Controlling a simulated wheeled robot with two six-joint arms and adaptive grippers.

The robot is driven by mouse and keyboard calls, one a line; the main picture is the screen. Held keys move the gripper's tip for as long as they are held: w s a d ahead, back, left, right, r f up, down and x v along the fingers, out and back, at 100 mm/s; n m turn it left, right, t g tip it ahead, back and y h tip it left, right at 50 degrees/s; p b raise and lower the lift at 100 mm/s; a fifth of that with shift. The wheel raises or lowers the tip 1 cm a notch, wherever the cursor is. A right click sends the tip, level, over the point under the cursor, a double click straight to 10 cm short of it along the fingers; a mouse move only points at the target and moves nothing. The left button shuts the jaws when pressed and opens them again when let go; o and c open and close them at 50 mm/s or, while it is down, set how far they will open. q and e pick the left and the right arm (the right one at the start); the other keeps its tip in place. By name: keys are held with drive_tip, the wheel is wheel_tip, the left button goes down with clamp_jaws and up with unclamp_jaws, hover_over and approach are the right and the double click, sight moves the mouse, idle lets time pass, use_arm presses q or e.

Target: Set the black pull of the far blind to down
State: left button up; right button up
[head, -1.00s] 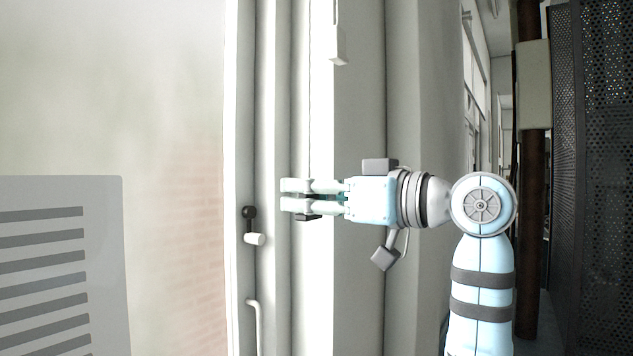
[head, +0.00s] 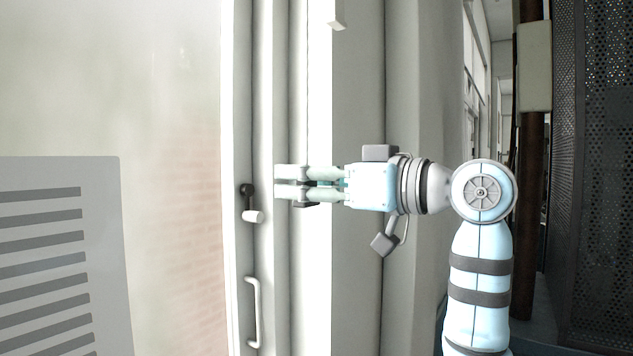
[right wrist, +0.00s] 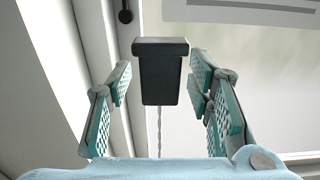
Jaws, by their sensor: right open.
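The black pull (right wrist: 160,72) stands between the two fingers of my right gripper (right wrist: 160,95) in the right wrist view. It is a tapered block with a wide end, and a thin cord runs from its narrow end. The fingers lie on either side with gaps, so my right gripper is open around it. In the head view my right gripper (head: 292,182) reaches left in front of the window frame. It hides most of the pull there; a dark edge (head: 306,204) shows just under the lower finger. My left gripper is out of view.
A white hanging piece (head: 337,13) is above the gripper. A window latch with a black knob (head: 247,189) and a white handle (head: 254,312) sit on the frame to the left. A slotted pale panel (head: 105,250) fills the lower left.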

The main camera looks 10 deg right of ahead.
drive_tip(key=v, duration=1.2)
drive_tip(key=shift+a, duration=0.1)
